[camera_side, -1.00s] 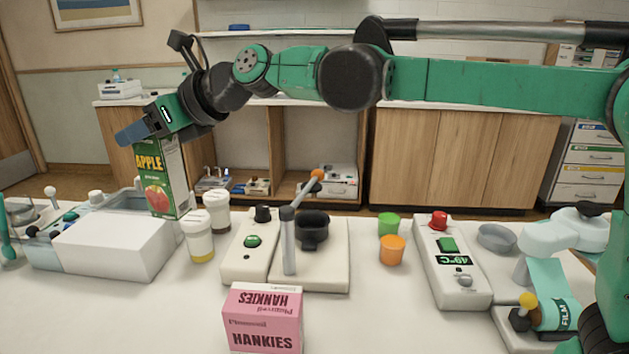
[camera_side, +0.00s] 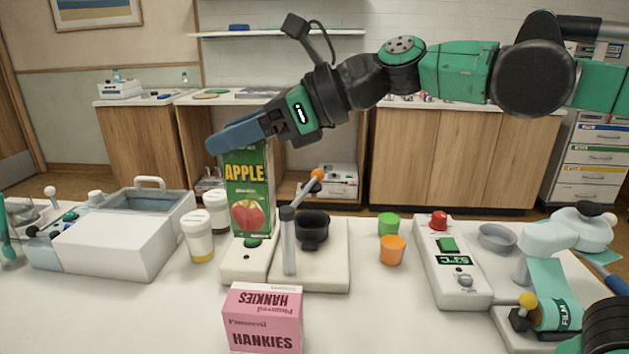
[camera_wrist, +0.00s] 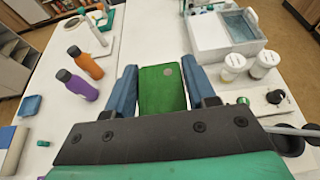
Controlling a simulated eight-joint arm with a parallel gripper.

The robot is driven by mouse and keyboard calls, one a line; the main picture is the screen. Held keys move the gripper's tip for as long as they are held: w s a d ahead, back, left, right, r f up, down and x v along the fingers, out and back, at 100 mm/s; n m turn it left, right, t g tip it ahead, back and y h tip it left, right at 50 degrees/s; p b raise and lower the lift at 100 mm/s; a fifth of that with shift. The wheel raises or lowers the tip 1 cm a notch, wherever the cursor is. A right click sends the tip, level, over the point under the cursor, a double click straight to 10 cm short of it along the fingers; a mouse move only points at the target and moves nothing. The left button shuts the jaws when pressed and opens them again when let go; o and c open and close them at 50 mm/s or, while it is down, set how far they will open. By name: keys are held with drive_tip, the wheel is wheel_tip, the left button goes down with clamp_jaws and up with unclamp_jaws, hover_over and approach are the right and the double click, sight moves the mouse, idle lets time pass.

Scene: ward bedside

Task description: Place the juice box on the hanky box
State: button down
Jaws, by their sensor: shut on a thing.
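The green juice box (camera_side: 248,190), with APPLE lettering and a red apple, hangs upright from my gripper (camera_side: 235,138). My blue fingers are shut on its top. In the side view its lower end overlaps the white device with the green button; I cannot tell how far above the table it is. In the wrist view the juice box top (camera_wrist: 162,90) lies between my two fingers (camera_wrist: 165,92). The pink hanky box (camera_side: 263,318) stands on the table at the front, below and slightly right of the juice box in the side view. I do not make it out in the wrist view.
A device with a post and orange-tipped lever (camera_side: 290,240) stands behind the hanky box. Two white-lidded cups (camera_side: 199,238) and a water bath (camera_side: 110,245) are at left. Orange (camera_side: 391,250) and green cups are at right. The table right of the hanky box is clear.

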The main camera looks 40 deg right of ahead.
sight(249, 224)
wheel_tip(249, 224, down, 11)
drive_tip(key=shift+r, duration=0.15)
idle(0.4)
drive_tip(key=shift+c, duration=1.4)
unclamp_jaws()
